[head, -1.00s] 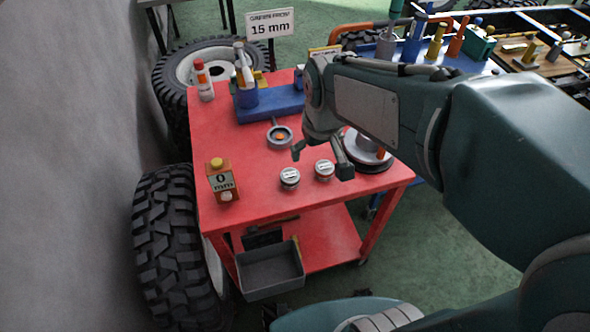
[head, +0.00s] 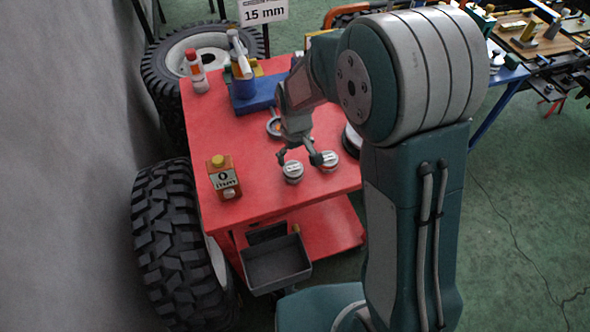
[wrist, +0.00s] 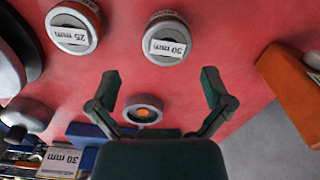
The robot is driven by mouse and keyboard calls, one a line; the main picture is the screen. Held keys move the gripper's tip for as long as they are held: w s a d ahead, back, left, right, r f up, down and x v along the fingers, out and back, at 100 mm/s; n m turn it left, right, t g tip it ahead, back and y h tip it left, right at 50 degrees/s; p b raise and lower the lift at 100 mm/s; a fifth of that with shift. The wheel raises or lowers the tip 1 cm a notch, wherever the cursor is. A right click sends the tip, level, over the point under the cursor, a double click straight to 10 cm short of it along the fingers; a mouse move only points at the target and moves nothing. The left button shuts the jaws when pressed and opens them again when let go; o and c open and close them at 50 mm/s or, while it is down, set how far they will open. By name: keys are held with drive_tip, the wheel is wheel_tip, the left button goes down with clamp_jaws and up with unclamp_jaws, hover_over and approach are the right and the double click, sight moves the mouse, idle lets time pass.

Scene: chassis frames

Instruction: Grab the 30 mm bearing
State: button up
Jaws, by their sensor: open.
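The 30 mm bearing (wrist: 167,38) is a round can-like piece with a white label, standing on the red cart top. In the head view it is the left one of two such pieces (head: 292,173). The 25 mm bearing (wrist: 73,27) stands beside it, on the right in the head view (head: 327,161). My gripper (head: 298,158) is open and empty, with its fingers pointing down near the two bearings. In the wrist view the 30 mm bearing lies beyond the fingertips (wrist: 160,76), roughly centred between them and apart from them.
A ring with an orange centre (wrist: 143,109), a blue block (head: 254,106) and a red-capped bottle (head: 196,72) are farther back. A grey bin (head: 275,263) sits below the red cart top (head: 240,135).

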sight(293, 168)
drive_tip(key=f, duration=0.3)
drive_tip(key=a+f, duration=0.1)
drive_tip(key=f, duration=0.1)
drive_tip(key=shift+s+f, duration=0.15)
drive_tip(key=shift+s, duration=0.15)
drive_tip(key=shift+d+f, duration=0.2)
drive_tip(key=shift+f, duration=0.05)
drive_tip(key=c, duration=1.2)
